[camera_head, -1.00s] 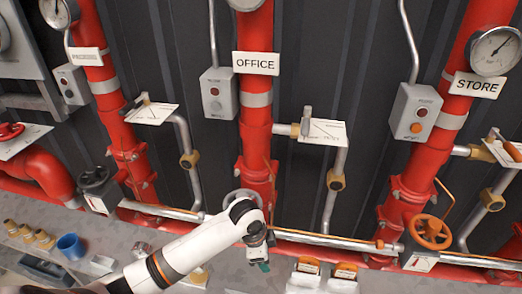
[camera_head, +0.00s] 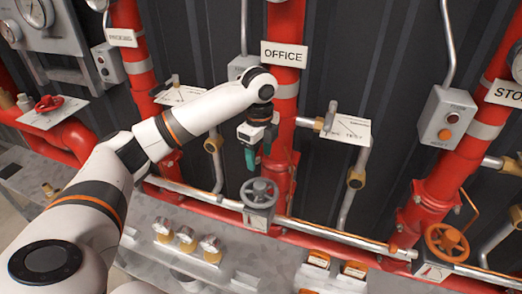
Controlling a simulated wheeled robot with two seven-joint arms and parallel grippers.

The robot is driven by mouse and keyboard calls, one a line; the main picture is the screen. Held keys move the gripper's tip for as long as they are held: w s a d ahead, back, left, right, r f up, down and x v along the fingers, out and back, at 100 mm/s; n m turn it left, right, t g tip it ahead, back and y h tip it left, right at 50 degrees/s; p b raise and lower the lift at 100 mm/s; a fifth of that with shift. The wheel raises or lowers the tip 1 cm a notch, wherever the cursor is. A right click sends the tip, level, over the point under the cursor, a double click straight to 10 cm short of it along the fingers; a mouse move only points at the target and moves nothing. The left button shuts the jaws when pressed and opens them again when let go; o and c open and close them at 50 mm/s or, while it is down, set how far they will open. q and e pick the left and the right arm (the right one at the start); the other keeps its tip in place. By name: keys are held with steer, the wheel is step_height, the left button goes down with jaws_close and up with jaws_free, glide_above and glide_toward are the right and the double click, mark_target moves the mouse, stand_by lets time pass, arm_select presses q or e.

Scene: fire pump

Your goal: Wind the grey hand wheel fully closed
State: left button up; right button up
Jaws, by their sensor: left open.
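The grey hand wheel (camera_head: 259,193) sits on its valve on the low horizontal pipe, in front of the red OFFICE pipe (camera_head: 284,135). It faces me, and its rim and spokes show clearly. My left gripper (camera_head: 259,155) hangs just above the wheel, with its teal fingers pointing down. It is open with nothing between the fingers, and it appears apart from the wheel. My right gripper is out of view.
An orange hand wheel (camera_head: 447,242) is at the right on the same pipe run. A lever valve with a white plate (camera_head: 347,129) stands right of the OFFICE pipe. Brass fittings (camera_head: 185,236) stand on the grey bench below. A red valve handle (camera_head: 48,103) is at the far left.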

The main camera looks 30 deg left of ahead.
mark_target(259, 184)
arm_select(q)
step_height(259, 184, down, 10)
steer(key=shift+r+p, duration=0.1)
steer(key=shift+p, duration=1.05)
steer(key=shift+f, duration=0.75)
steer(key=shift+c, duration=0.6)
steer(key=c, duration=1)
steer(key=m, duration=0.1)
steer(key=m+p, duration=0.1)
steer(key=shift+r+m, duration=0.2)
steer(key=shift+m, duration=0.1)
steer(key=shift+c, duration=0.2)
steer(key=m+p, duration=0.1)
steer(key=m, duration=0.1)
steer(key=shift+m, duration=0.4)
steer(key=shift+f+m, duration=0.2)
steer(key=shift+m, duration=1.1)
steer(key=shift+p, duration=0.35)
